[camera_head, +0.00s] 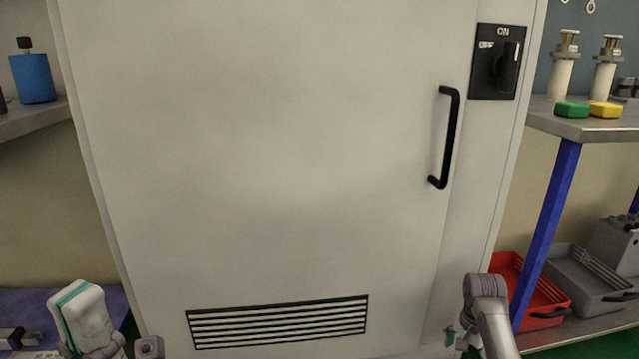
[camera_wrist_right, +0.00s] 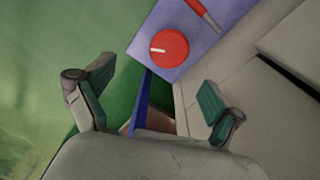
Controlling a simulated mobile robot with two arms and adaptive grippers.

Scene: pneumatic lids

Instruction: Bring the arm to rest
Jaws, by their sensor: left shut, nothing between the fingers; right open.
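The arms are the task's own subject. My left gripper (camera_head: 80,315) is at the bottom left of the head view, in front of the cabinet's lower left side; its fingertips are not clear there, but it is shut with nothing held. My right arm (camera_head: 485,300) shows at the bottom right, before the cabinet's lower right edge. In the right wrist view my right gripper (camera_wrist_right: 155,95) is open and empty, with its two teal-padded fingers wide apart.
A tall pale cabinet (camera_head: 260,150) with a black handle (camera_head: 449,137) and rotary switch (camera_head: 497,62) fills the middle. A shelf on the right holds green (camera_head: 572,110) and yellow (camera_head: 605,110) blocks. A red round knob (camera_wrist_right: 169,47) lies beyond the right fingers.

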